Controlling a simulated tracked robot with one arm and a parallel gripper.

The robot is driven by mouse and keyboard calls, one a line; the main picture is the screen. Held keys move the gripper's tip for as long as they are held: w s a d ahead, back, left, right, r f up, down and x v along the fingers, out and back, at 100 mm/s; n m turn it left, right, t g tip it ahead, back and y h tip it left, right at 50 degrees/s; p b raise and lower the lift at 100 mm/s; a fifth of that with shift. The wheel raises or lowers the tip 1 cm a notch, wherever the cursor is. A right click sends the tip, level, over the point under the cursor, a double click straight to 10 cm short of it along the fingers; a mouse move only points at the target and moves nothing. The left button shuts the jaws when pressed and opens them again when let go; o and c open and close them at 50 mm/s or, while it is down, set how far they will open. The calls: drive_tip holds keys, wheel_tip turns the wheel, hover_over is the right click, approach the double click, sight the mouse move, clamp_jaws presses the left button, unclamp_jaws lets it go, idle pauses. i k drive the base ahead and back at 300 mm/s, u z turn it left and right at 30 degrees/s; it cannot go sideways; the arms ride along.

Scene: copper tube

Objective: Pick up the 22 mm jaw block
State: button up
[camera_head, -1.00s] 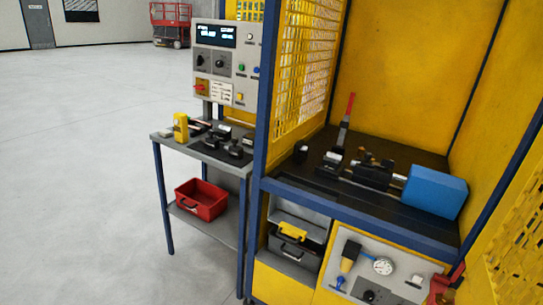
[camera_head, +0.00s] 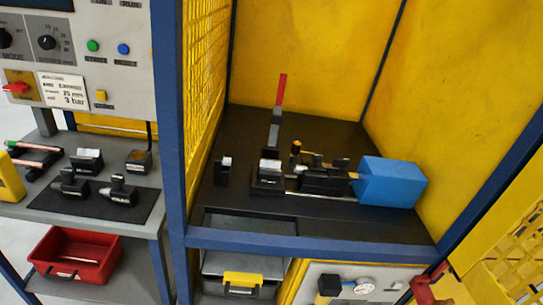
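Several dark jaw blocks or similar tools rest on a black mat (camera_head: 105,205) on the grey side table at the left. Two are dark blocks with light tops, one at the back middle (camera_head: 87,160) and one at the back right (camera_head: 139,160). Two dark pieces with knobs stand in front, one at left (camera_head: 70,186) and one at right (camera_head: 119,190). Their size markings are too small to read, so I cannot tell which is 22 mm. My gripper is not in view.
A bench machine with a blue housing (camera_head: 392,182) and a red-handled lever (camera_head: 278,112) stands inside the yellow enclosure. A blue post (camera_head: 172,110) separates it from the side table. A control panel (camera_head: 85,60) hangs above the table; a red bin (camera_head: 75,255) sits below.

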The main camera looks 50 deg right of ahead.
sight(269, 171)
drive_tip(key=z, duration=0.6)
drive_tip(key=i, duration=1.5)
drive_tip(key=z, duration=0.7)
drive_tip(key=k, duration=0.85)
drive_tip(key=z, duration=0.2)
drive_tip(key=i, duration=0.9)
drive_tip(key=u, duration=0.05)
